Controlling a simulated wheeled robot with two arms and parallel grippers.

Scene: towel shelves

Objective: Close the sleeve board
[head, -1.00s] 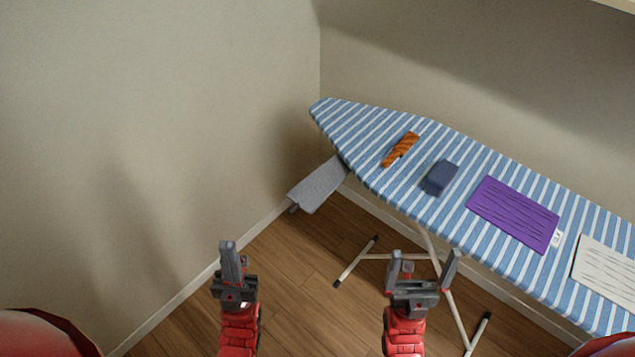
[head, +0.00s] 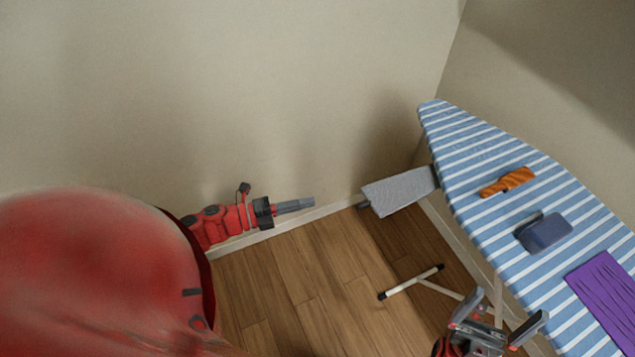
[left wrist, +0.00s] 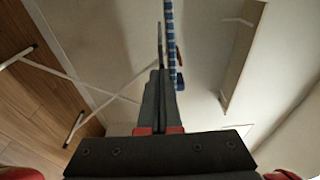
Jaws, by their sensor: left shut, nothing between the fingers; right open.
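The sleeve board (head: 400,192) is a small grey padded board. It sticks out to the left from under the narrow end of the striped ironing board (head: 452,142). My left gripper (head: 312,202) is shut and empty, pointing right, a short way left of the sleeve board and apart from it. In the left wrist view its closed fingers (left wrist: 158,85) point at the edge-on boards ahead; the blue striped edge (left wrist: 171,50) shows there with a thin dark edge, perhaps the sleeve board, beside it. My right gripper (head: 500,328) is open and empty at the bottom, near the ironing board's front edge.
An orange-brown item (head: 508,182), a dark blue block (head: 545,232) and a purple folded cloth (head: 606,295) lie on the ironing board. Its white leg (head: 410,282) stands on the wood floor below. A bare wall rises close behind my left gripper.

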